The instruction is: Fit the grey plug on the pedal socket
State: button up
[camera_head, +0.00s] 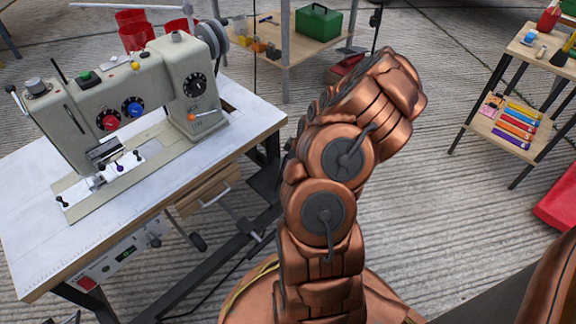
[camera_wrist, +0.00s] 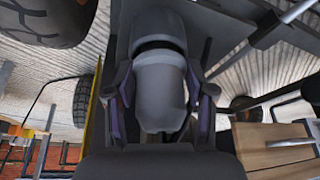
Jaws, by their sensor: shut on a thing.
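In the wrist view, my gripper (camera_wrist: 159,80) is shut on the grey plug (camera_wrist: 160,105), with one dark finger on each side of its smooth, rounded body. A darker band crosses the plug toward its far end. The far end overlaps a dark surface behind it, and I cannot tell whether they touch. The pedal socket cannot be made out in either view. In the head view my copper arm bends up and right, and my gripper is hidden there.
A sewing machine (camera_head: 130,95) stands on a white-topped table (camera_head: 35,215) at left, with a drawer (camera_head: 208,188) and a control box (camera_head: 125,256) underneath. A shelf (camera_head: 492,134) stands at right. A green toolbox (camera_head: 318,22) is at the back. Open concrete floor lies between.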

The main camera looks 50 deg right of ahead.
jog(key=shift+r+p, duration=0.5)
jog(key=shift+r, duration=1.25)
jog(key=shift+f+b, duration=0.7)
jog(key=shift+f, duration=1.15)
dwell(2.0)
jog(key=shift+r+p, duration=0.55)
jog(key=shift+r, duration=1.3)
dwell(0.6)
